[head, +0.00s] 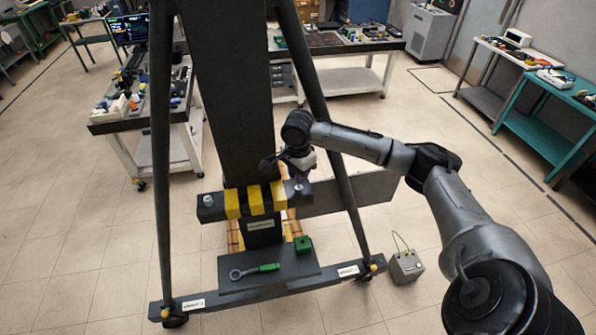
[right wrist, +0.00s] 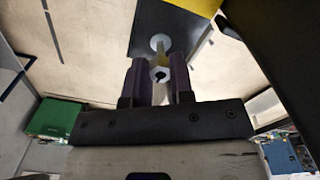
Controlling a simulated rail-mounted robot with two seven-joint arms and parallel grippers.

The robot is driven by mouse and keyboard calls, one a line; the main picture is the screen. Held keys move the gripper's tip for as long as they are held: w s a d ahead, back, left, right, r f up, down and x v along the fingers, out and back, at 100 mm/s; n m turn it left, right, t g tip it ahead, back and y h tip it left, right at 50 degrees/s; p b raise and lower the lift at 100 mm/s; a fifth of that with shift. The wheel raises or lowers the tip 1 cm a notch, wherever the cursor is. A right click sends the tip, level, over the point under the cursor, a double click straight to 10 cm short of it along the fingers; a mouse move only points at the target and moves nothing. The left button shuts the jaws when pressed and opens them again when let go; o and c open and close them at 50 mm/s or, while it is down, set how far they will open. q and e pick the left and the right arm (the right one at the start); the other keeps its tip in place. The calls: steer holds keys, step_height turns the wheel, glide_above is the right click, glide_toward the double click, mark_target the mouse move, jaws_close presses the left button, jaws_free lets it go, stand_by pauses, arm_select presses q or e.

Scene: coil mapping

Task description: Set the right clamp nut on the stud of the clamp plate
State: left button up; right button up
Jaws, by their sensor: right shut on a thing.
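The clamp plate (head: 213,214) is a dark bar with yellow blocks, lying across the dark column. A pale nut (head: 208,200) sits at its left end. My right gripper (head: 301,178) is above the plate's right end. In the right wrist view my right gripper (right wrist: 160,70) is shut on the right clamp nut (right wrist: 159,75), a pale ring with a dark hole. Beyond it, a pale round stud end (right wrist: 160,41) shows against the dark plate (right wrist: 180,30). The nut looks apart from the stud, but the exact gap is unclear. My left gripper is not visible.
Slanted dark frame legs (head: 340,170) stand on both sides, one close to my right forearm. A grey box (head: 406,267) with a green cable stands on the floor.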

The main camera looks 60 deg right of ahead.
steer(key=shift+f, duration=0.15)
stand_by(0.6)
steer(key=shift+f, duration=0.35)
stand_by(0.6)
steer(key=m, duration=0.5)
steer(key=shift+f, duration=0.15)
steer(key=o, duration=1)
steer(key=shift+c, duration=0.2)
steer(key=shift+w, duration=0.1)
